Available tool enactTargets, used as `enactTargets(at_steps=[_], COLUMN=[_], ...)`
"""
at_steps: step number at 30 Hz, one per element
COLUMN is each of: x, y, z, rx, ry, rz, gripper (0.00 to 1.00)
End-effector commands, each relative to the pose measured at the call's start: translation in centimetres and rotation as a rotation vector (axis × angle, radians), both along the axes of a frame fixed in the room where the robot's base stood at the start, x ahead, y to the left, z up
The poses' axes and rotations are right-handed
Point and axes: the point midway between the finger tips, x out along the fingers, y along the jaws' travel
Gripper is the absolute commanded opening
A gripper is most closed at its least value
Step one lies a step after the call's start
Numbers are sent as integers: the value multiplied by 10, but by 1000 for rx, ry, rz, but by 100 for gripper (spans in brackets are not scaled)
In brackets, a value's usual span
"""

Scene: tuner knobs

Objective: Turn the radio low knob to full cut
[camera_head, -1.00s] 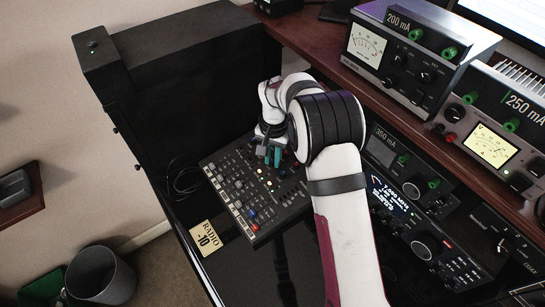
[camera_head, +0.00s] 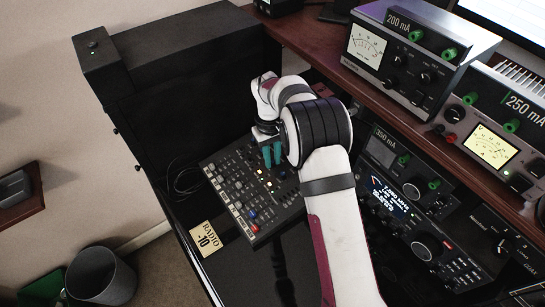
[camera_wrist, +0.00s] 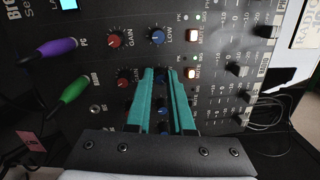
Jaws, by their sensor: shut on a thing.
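The black mixer (camera_head: 250,200) lies on the desk with rows of small knobs, and its panel also fills the wrist view (camera_wrist: 80,22). My gripper (camera_head: 272,157) has teal fingers pointing down at the mixer's far part. In the wrist view, my gripper (camera_wrist: 161,74) is shut on a blue knob (camera_wrist: 161,76) in the LOW column, which the fingers mostly hide. Its pointer cannot be read. A red GAIN knob (camera_wrist: 123,82) sits left of it in the same row. Another blue LOW knob (camera_wrist: 157,36) is in the row above, free. A card reading RADIO -10 (camera_head: 207,239) lies by the mixer.
A purple plug (camera_wrist: 55,50) and a green plug (camera_wrist: 75,88) stick up from the panel at left. Lit buttons (camera_wrist: 191,72) and dark fader caps (camera_wrist: 238,69) are at right. Radio equipment (camera_head: 415,215) stands to the right of my arm.

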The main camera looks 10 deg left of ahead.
Motion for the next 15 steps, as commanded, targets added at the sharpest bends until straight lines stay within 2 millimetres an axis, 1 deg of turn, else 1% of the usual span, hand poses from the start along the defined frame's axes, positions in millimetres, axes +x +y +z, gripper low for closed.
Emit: enactTargets(at_steps=[6, 15], x=[1, 1], y=[0, 1], z=[1, 1], rx=[-7, -10], ry=[4, 7], rz=[101, 160], gripper=[0, 0])
